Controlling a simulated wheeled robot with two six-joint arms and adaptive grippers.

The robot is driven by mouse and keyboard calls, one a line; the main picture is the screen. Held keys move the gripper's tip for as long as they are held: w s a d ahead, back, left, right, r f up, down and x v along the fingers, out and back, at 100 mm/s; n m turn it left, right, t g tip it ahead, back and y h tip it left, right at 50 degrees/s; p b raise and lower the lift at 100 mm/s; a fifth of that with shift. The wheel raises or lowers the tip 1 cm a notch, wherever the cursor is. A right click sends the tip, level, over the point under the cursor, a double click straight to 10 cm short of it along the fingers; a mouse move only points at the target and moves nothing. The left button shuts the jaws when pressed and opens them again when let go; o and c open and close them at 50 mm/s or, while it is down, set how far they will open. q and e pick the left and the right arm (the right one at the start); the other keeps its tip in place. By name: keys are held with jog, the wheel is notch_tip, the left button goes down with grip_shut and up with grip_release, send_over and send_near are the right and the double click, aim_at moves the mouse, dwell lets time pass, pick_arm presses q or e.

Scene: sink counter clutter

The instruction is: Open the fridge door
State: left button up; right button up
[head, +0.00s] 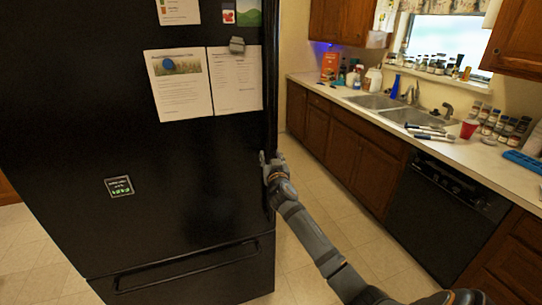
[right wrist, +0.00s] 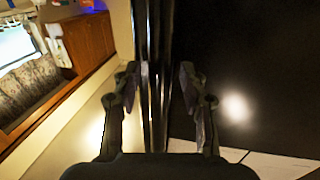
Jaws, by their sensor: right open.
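The black fridge (head: 190,215) fills the left of the head view, its tall door shut above a lower drawer with a horizontal handle (head: 185,268). My right gripper (head: 268,160) is at the door's right edge, about mid-height. In the right wrist view my right gripper (right wrist: 159,80) is open, one finger on each side of a shiny dark vertical bar (right wrist: 154,45) that looks like the door's handle or edge. I cannot tell whether the fingers touch it. The fridge face also fills the right of that view (right wrist: 270,60). My left gripper is not in view.
Papers (head: 180,85) and a small magnet card (head: 119,187) are on the fridge face. A counter (head: 345,95) with a sink (head: 385,105), bottles and a red cup (head: 468,128) runs along the right, above a black dishwasher (head: 440,215). Tiled floor (head: 300,190) is clear between.

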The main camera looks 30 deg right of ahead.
grip_shut()
jog(key=shift+f, duration=0.15)
dwell(0.8)
